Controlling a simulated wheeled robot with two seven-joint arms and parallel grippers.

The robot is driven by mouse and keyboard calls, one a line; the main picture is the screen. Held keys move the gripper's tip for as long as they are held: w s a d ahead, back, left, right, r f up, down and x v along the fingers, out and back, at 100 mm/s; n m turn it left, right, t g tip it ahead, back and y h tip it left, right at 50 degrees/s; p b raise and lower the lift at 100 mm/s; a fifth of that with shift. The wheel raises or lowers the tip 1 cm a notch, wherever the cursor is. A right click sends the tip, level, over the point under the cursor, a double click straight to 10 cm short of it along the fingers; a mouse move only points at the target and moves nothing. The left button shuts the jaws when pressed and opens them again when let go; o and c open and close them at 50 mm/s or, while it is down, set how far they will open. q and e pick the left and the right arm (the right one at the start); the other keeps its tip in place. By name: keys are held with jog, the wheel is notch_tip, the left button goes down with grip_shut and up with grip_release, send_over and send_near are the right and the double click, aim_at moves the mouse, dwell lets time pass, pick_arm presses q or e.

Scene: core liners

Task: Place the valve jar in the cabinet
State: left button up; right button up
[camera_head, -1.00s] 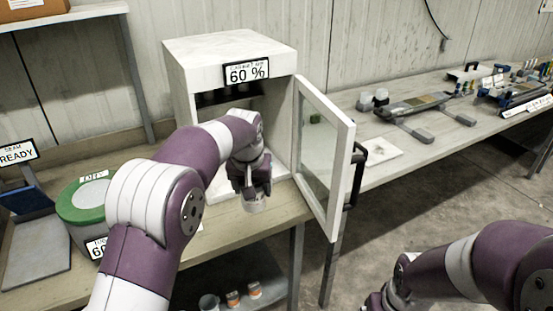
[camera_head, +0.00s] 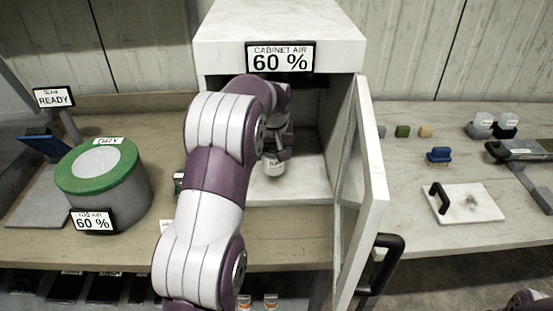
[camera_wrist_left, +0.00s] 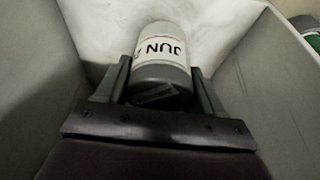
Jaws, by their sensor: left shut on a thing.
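The valve jar (camera_head: 274,167) is small, white-labelled and grey-banded, and sits just inside the open front of the white cabinet (camera_head: 280,30). My left gripper (camera_head: 275,148) reaches into the cabinet from the left and is shut on the jar. In the left wrist view the jar (camera_wrist_left: 161,62) is between the two fingers, its label partly reading "JUN", with the pale cabinet floor (camera_wrist_left: 105,30) close beyond it. Whether the jar touches the floor I cannot tell. The cabinet's glass door (camera_head: 362,190) stands open to the right. Only a bit of my right arm shows at the bottom right; its gripper is out of view.
A green-lidded drum (camera_head: 105,190) and a blue-topped sealing stand (camera_head: 45,145) are on the bench to the left. The door's black handle (camera_head: 381,265) juts toward me. A white board with a handle (camera_head: 465,203) and small blocks lie on the right bench.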

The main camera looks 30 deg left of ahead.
pick_arm(q)
jog(key=w+f, duration=0.1)
jog(key=f, duration=0.1)
jog(key=w+a+f, duration=0.1)
jog(key=f, duration=0.1)
jog(key=w+f, duration=0.1)
jog(key=f, duration=0.1)
jog(key=shift+w+a+p, duration=0.15)
jog(key=shift+a+p, duration=0.15)
jog(key=shift+p, duration=0.05)
jog(key=shift+f, duration=0.15)
jog(key=o, duration=1.2)
jog(key=shift+f, duration=0.15)
